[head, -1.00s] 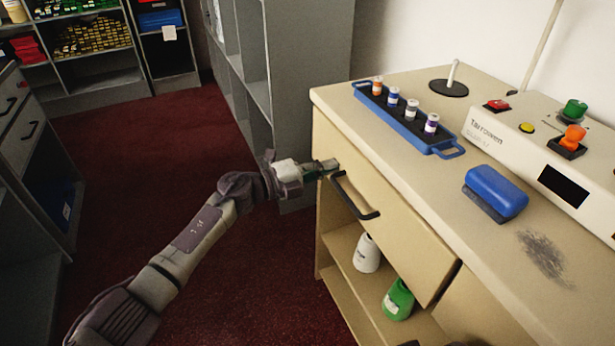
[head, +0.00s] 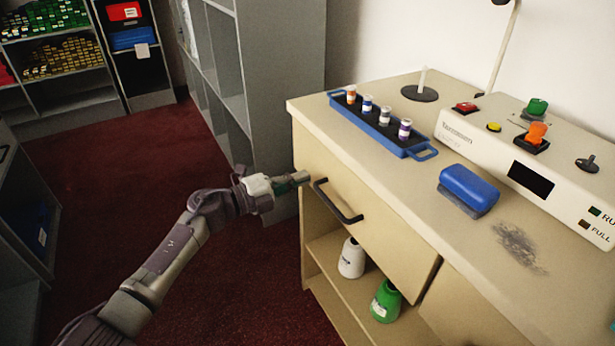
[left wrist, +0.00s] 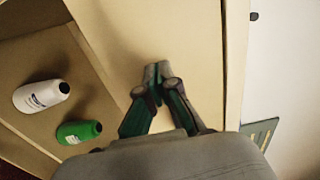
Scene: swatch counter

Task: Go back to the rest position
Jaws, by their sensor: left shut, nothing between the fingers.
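My left gripper (head: 301,178) is shut and empty in the head view. It is close to the front of the counter's drawer (head: 372,212), left of the dark drawer handle (head: 338,203), and does not hold the handle. In the left wrist view the fingertips of the left gripper (left wrist: 157,72) meet in front of a pale counter panel. Whether they touch the panel I cannot tell. My right gripper is not in view.
On the counter (head: 440,145) are a blue tray (head: 379,137) of several small vials, a blue block-shaped eraser (head: 469,187) and a white control box (head: 520,150). White (head: 351,258) and green (head: 386,300) bottles stand on the shelf below. Grey shelving (head: 285,80) stands behind my gripper. Red carpet lies open at left.

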